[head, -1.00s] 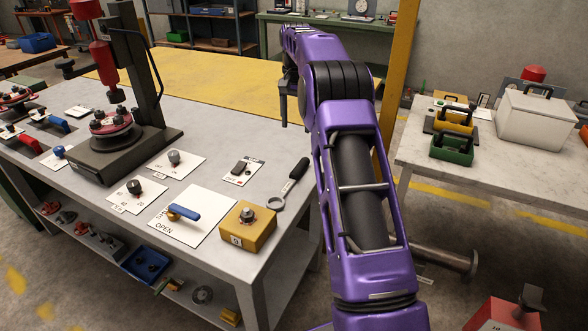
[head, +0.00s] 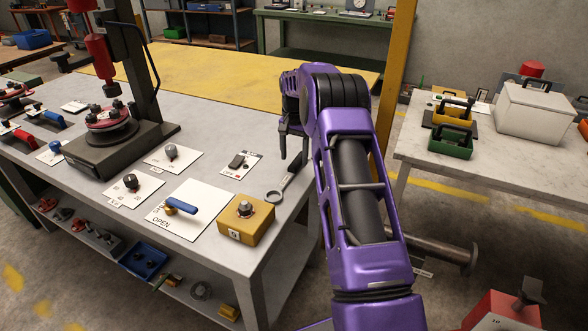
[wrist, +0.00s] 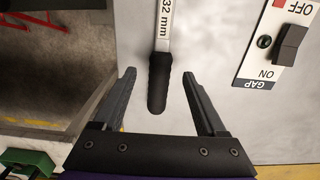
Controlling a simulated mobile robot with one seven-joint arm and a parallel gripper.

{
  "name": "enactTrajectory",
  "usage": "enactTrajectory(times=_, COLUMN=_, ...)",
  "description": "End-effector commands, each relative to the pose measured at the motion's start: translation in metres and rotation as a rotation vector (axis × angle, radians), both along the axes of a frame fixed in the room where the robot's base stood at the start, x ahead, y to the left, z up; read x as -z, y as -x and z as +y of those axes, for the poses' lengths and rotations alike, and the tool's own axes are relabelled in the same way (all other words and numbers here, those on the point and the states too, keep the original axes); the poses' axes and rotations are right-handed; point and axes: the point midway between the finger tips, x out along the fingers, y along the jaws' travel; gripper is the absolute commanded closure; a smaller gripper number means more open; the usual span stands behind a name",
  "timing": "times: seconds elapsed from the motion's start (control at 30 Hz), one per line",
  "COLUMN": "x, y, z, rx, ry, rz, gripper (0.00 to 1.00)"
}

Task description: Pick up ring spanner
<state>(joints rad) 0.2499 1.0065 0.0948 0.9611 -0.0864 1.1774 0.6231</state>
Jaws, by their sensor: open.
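The ring spanner (head: 276,194) lies flat on the grey workbench near its right edge, its ring end toward the front, beside the yellow block. In the head view its black handle is partly hidden by my gripper (head: 293,150), which hangs near the handle end. In the wrist view the black handle (wrist: 159,84) points down between the two fingers of my gripper (wrist: 157,88), with a gap on both sides. A "32 mm" marking shows on the shank. My gripper is open and empty.
A rocker switch plate (wrist: 284,45) marked ON, OFF and GAP lies beside the spanner. The yellow block (head: 246,218) with a knob and a blue-handled valve plate (head: 186,212) stand nearer the front. The bench edge drops to the floor just right of the spanner.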

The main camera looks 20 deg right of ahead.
Motion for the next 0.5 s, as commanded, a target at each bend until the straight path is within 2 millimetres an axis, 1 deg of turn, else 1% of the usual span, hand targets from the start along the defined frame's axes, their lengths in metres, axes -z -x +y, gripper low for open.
enactTrajectory(times=0.03, x=0.01, y=0.001, z=0.0, rx=0.001, ry=-0.001, rz=0.004, gripper=0.26)
enactTrajectory(times=0.1, x=0.021, y=0.0, z=0.0, rx=0.001, ry=0.0, rz=0.003, gripper=0.26)
enactTrajectory(times=0.2, x=0.031, y=0.0, z=0.0, rx=0.001, ry=-0.001, rz=0.001, gripper=0.26)
enactTrajectory(times=0.43, x=0.033, y=-0.001, z=0.0, rx=0.0, ry=0.001, rz=-0.001, gripper=0.26)
enactTrajectory(times=0.5, x=0.033, y=0.0, z=0.0, rx=0.0, ry=0.0, rz=0.0, gripper=0.39)
